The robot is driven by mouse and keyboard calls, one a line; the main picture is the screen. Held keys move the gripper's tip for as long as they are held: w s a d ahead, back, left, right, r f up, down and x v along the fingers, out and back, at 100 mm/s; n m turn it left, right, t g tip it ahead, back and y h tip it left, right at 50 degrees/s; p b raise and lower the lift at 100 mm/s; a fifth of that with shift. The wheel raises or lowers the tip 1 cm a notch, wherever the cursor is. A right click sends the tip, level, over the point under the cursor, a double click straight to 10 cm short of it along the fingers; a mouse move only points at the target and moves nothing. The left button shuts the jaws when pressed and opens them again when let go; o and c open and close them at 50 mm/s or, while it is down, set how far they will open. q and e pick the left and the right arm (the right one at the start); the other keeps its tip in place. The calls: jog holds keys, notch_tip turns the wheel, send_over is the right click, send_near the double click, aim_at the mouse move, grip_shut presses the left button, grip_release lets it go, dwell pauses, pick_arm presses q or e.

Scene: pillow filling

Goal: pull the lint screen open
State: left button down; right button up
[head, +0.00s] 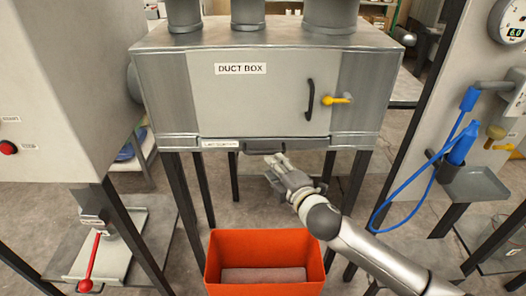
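The lint screen (220,144) is a narrow labelled strip along the bottom front edge of the grey duct box (200,90). It looks flush with the box. A dark handle (277,147) sticks out near the middle of that edge. My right gripper (273,161) is just below and in front of the handle, with its fingers pointing up and left. Whether it touches the handle, and whether its fingers are open or shut, I cannot tell. My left gripper is not in view.
An orange bin (265,236) stands below my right arm. The duct box door has a black handle (310,98) and a yellow latch (337,100). A red lever (88,268) is at the lower left. A blue nozzle with a hose (461,148) hangs at the right.

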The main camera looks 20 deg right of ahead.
aim_at(264, 154)
jog(key=x, duration=0.9)
jog(key=shift+p, duration=0.3)
jog(key=shift+f, duration=0.1)
grip_shut()
